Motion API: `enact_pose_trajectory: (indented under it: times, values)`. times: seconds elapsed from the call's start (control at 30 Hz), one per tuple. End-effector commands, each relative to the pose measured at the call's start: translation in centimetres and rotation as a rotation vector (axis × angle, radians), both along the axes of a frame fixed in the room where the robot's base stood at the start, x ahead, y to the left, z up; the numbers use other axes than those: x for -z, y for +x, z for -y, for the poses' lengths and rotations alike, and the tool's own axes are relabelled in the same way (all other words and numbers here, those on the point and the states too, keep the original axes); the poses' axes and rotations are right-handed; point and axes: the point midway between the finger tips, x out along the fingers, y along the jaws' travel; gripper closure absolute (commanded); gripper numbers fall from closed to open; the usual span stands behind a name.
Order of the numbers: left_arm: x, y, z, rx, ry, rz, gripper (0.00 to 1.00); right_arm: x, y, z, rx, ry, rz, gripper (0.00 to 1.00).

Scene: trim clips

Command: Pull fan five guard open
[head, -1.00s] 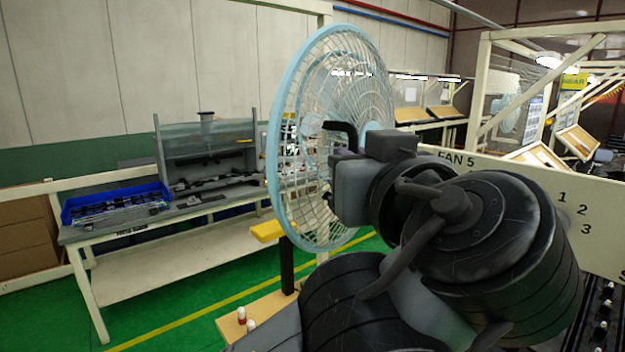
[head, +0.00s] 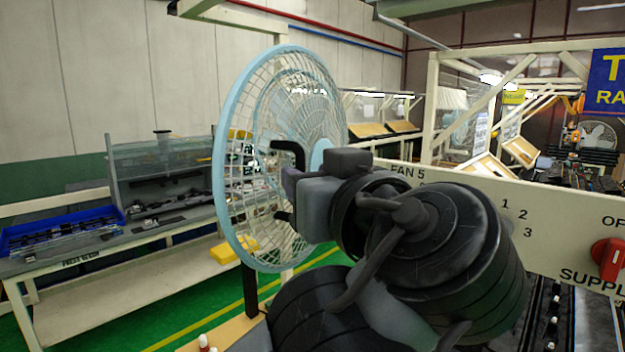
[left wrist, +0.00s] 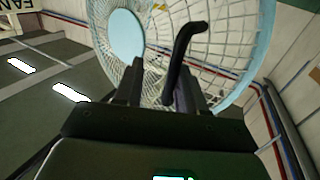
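The guard of fan five (head: 240,110) is a pale blue ring with a white wire mesh, standing upright left of centre in the head view. It fills the top of the left wrist view, with its blue hub disc (left wrist: 126,35). A black bent handle (head: 298,153) sticks out from the guard; it also shows in the left wrist view (left wrist: 186,45). My left gripper (left wrist: 158,88) is at the handle, with the handle between its fingers, close to the right one. A gap shows beside the left finger, so it looks open. In the head view my wrist hides the fingers partly. My right gripper is out of view.
A cream panel marked FAN 5 (head: 575,225) with a red knob (head: 608,258) stands right of my arm. A bench (head: 100,262) with a blue tray (head: 60,228) is at the left. Green floor is clear between bench and fan.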

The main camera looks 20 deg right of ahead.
Motion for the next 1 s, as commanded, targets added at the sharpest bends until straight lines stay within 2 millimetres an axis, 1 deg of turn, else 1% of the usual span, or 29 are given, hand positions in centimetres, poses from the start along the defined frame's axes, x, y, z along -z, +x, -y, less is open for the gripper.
enact_pose_trajectory:
  times: [0.37, 0.53, 0.67, 1.0]
  values:
    - [-0.2, -0.1, 0.0, 0.002, -0.004, 0.003, 0.62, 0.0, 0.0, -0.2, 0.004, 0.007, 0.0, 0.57]
    - [-0.2, -0.9, 0.0, 0.003, -0.004, 0.004, 0.62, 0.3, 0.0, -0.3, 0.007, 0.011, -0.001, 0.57]
    - [-0.1, -2.5, 0.1, 0.005, -0.004, 0.005, 0.62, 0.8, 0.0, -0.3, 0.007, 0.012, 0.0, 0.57]
    - [-0.1, -8.2, 0.3, 0.004, -0.003, 0.005, 0.62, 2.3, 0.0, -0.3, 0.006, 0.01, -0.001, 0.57]
